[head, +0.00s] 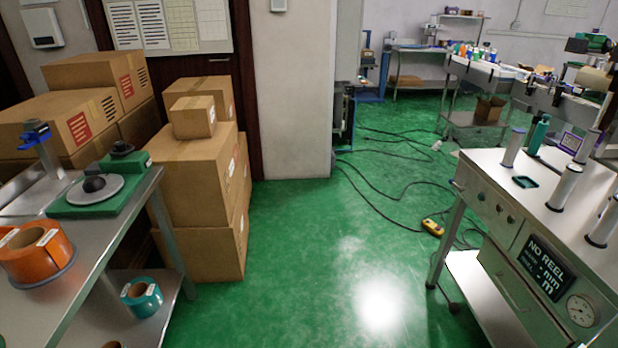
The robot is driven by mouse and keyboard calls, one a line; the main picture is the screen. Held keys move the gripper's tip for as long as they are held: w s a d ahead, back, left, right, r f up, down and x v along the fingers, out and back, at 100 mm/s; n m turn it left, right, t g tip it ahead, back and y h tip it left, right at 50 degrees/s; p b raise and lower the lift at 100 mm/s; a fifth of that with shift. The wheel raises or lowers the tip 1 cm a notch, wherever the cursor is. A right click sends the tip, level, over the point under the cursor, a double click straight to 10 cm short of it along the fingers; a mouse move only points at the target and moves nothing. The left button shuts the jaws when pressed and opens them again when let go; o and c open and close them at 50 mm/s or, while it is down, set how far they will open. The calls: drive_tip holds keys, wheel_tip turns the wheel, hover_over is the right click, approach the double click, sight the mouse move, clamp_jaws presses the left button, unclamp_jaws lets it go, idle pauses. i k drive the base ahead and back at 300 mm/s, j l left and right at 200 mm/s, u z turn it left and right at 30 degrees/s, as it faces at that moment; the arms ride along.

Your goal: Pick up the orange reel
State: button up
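In the head view, the orange reel (36,252) sits on the metal table (72,300) at the lower left. It is a wide orange roll with a pale core and white labels, resting on a grey round base. It is partly cut off by the left picture edge. My gripper and arm do not show in this view.
A green-based device (100,192) stands behind the reel, and a teal reel (141,298) lies on the lower shelf. Cardboard boxes (205,195) are stacked beyond. A machine (545,240) with upright posts stands right. Green floor between is open, with cables (400,190) and a yellow pendant (433,227).

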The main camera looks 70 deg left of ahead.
sight(33, 251)
drive_tip(key=j+u, duration=0.1)
drive_tip(key=u, duration=4.95)
drive_tip(key=i+l+u, duration=0.15)
drive_tip(key=l, duration=0.35)
drive_tip(key=l+u, duration=0.2)
drive_tip(key=l, duration=0.3)
